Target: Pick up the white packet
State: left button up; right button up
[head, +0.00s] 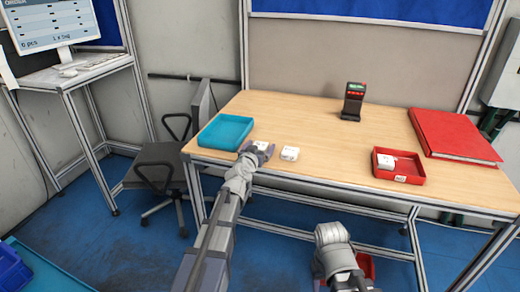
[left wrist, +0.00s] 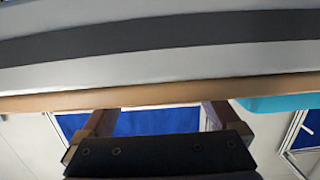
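Several white packets show in the head view. One white packet (head: 262,146) is near the table's front edge, right of the teal tray. My left gripper (head: 261,149) is at this packet, with its fingers apart around it as far as I can see. A second white packet (head: 290,153) lies just to the right, clear of the gripper. Another packet (head: 386,162) lies in the red tray (head: 413,180). In the left wrist view the spread fingers (left wrist: 158,118) show, and I cannot make out a packet between them. My right arm is low in front of the table; its fingers are hidden.
The teal tray (head: 211,143) stands at the table's left end. A scanner (head: 353,101) stands upright at the back, and a red folder (head: 452,134) lies at the right. The middle of the wooden table (head: 315,120) is clear. A chair (head: 156,167) stands left of it.

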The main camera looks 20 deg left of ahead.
pick_arm(q)
grip_shut()
dwell(0.5)
notch_tip(320, 180, up, 14)
jog(key=p, duration=1.4)
jog(key=b, duration=0.4)
send_over(260, 145)
notch_tip(260, 145, down, 4)
jog(key=shift+f, duration=0.15)
